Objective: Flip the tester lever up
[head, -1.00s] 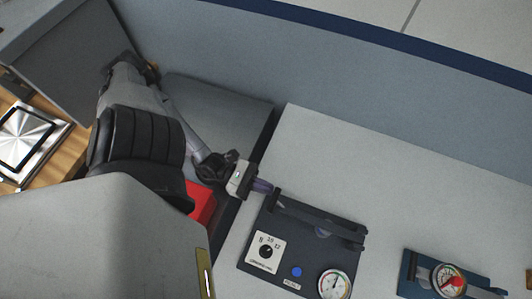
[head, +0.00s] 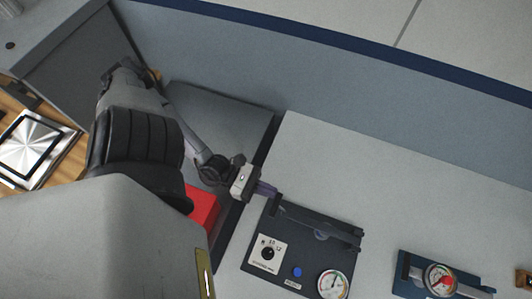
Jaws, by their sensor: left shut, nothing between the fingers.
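The tester (head: 300,262) is a dark grey box on the light table, with a white dial plate (head: 266,252), a blue button and a round gauge. A dark bar (head: 318,222) that looks like its lever runs along the far edge of the box. My left gripper (head: 273,190) is shut and empty, at the far left corner of the tester by the bar's left end. I cannot tell whether the fingertips touch it. My right gripper is not in view.
A blue device with a red-centred gauge (head: 440,279) stands to the right. A red box (head: 203,208) lies below my left arm. A silver square housing (head: 35,148) sits on wood at the far left.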

